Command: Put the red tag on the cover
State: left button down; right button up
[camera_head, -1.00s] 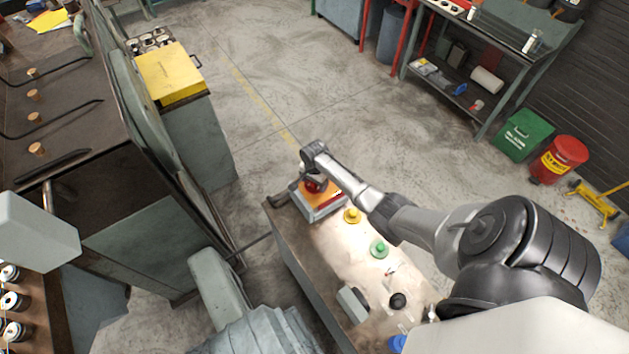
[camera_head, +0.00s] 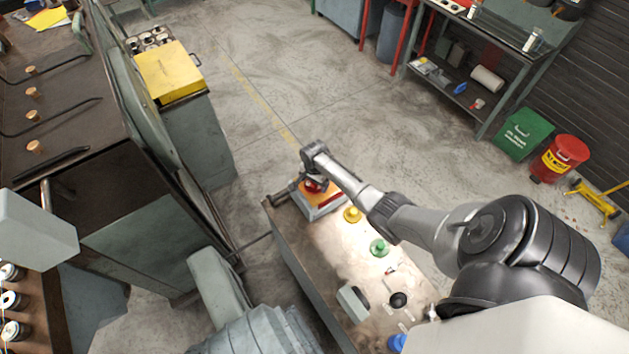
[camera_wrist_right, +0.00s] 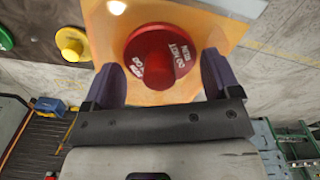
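The red tag (camera_wrist_right: 158,56) is a round red disc with a raised grip and white lettering. It lies on an orange plate (camera_wrist_right: 105,35), which is on a grey stand at the far end of the bench. In the head view the red tag (camera_head: 317,186) is partly hidden under my right gripper (camera_head: 314,180). In the right wrist view my right gripper (camera_wrist_right: 160,82) has its two dark fingers apart, one on each side of the tag. No firm hold shows. A yellow box-like cover (camera_head: 170,72) sits on a grey cabinet at upper left. My left gripper is out of view.
A yellow tag (camera_head: 353,214) and a green tag (camera_head: 379,248) stand along the bench (camera_head: 330,265), with a black knob (camera_head: 398,300) nearer. A large machine (camera_head: 95,170) fills the left. Open floor (camera_head: 270,80) lies behind the bench.

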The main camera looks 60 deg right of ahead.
jog(key=shift+o, duration=1.4)
jog(key=shift+r, duration=0.1)
jog(key=shift+r, duration=0.3)
notch_tip(320, 180, up, 26)
jog(key=p, duration=1.2)
jog(key=shift+p, duration=0.3)
